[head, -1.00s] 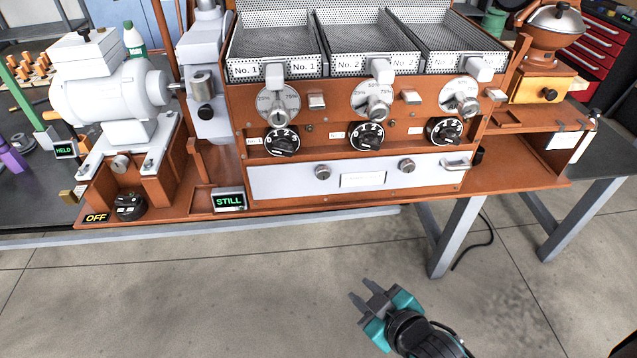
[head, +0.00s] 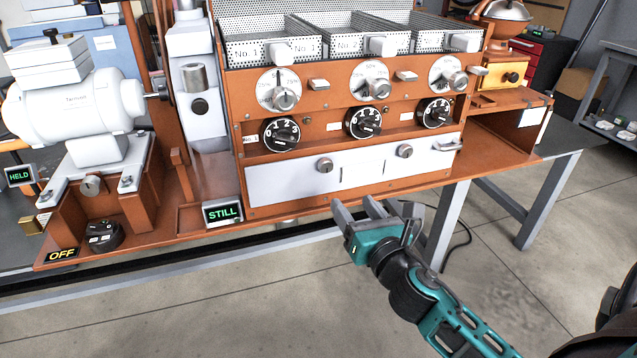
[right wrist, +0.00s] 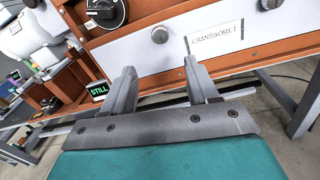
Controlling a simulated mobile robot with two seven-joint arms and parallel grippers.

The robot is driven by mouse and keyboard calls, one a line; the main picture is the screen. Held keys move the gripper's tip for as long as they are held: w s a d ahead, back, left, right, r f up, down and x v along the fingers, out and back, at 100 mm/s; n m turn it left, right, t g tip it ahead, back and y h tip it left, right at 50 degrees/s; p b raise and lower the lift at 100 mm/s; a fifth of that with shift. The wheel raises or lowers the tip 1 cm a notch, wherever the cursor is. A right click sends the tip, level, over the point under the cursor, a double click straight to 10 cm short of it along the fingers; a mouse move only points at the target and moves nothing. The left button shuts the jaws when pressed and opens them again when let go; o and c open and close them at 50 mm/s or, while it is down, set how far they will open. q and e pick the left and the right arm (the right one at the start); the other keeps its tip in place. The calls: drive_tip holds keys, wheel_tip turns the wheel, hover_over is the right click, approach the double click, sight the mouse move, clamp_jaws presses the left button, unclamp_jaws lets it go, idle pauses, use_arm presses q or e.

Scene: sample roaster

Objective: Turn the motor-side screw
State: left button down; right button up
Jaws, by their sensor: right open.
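The white front panel (head: 270,187) of the orange roaster carries two round knurled screws. The motor-side screw (head: 324,165) is the left one, nearer the white motor (head: 75,108); it also shows in the right wrist view (right wrist: 159,35). The other screw (head: 404,151) is further right. My right gripper (head: 357,207) is open and empty, in front of the panel's lower edge, below and slightly right of the motor-side screw. In the right wrist view its fingers (right wrist: 159,68) point toward the panel, with the motor-side screw beyond them. My left gripper is not in view.
Black numbered dials (head: 280,133) sit above the panel. A display reading STILL (head: 222,212) stands left of it. A black switch (head: 102,235) and an OFF sign (head: 62,255) are at the left front. The floor space before the bench is clear.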

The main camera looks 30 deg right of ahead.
sight(327, 168)
drive_tip(key=w, duration=0.4)
drive_tip(key=w+d+b, duration=0.1)
drive_tip(key=w, duration=0.3)
drive_tip(key=w+d, duration=0.1)
drive_tip(key=w, duration=0.3)
drive_tip(key=shift+w+d, duration=0.25)
drive_tip(key=shift+w, duration=0.1)
drive_tip(key=shift+c, duration=0.2)
drive_tip(key=c, duration=1)
